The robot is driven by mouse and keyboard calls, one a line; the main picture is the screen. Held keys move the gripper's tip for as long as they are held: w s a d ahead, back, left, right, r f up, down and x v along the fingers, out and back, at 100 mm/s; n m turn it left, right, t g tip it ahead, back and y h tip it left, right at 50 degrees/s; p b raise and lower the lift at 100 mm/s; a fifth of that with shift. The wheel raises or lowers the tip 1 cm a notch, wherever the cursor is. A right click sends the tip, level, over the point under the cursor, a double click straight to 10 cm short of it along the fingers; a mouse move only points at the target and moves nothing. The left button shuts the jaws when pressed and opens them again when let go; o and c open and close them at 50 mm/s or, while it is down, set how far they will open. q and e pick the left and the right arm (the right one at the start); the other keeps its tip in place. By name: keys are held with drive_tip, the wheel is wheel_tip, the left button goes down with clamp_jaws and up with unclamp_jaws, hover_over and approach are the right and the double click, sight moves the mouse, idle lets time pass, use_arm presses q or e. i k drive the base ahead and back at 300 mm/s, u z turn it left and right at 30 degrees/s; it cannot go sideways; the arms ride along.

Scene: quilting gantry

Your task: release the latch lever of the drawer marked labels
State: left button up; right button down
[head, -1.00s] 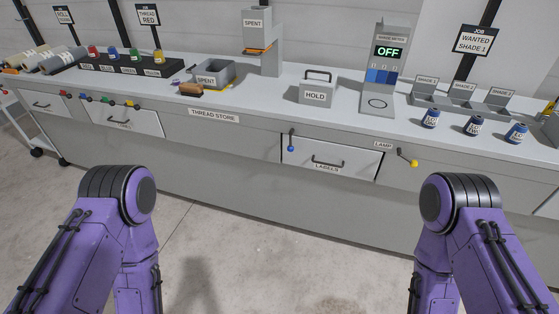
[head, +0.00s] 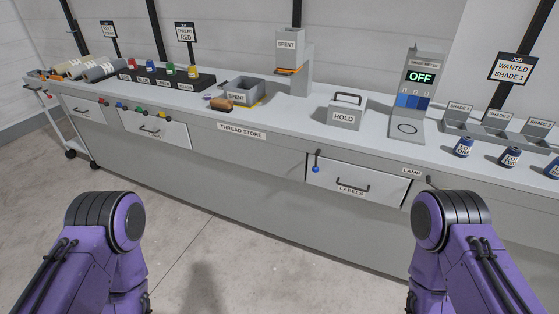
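The labels drawer (head: 375,190) is a pale front panel in the grey bench, with a dark bar handle (head: 353,187) above its "LABELS" tag. It looks shut. Its latch lever (head: 316,163) is a dark lever with a blue ball end, hanging down at the drawer's upper left corner. Both my purple arms show at the bottom left and bottom right of the head view. Neither gripper is in view, and both arms are well apart from the drawer and lever.
The floor in front is clear.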

sight(316, 169)
drive_tip(key=u, duration=0.5)
drive_tip(key=i, duration=1)
drive_tip(key=z, duration=0.25)
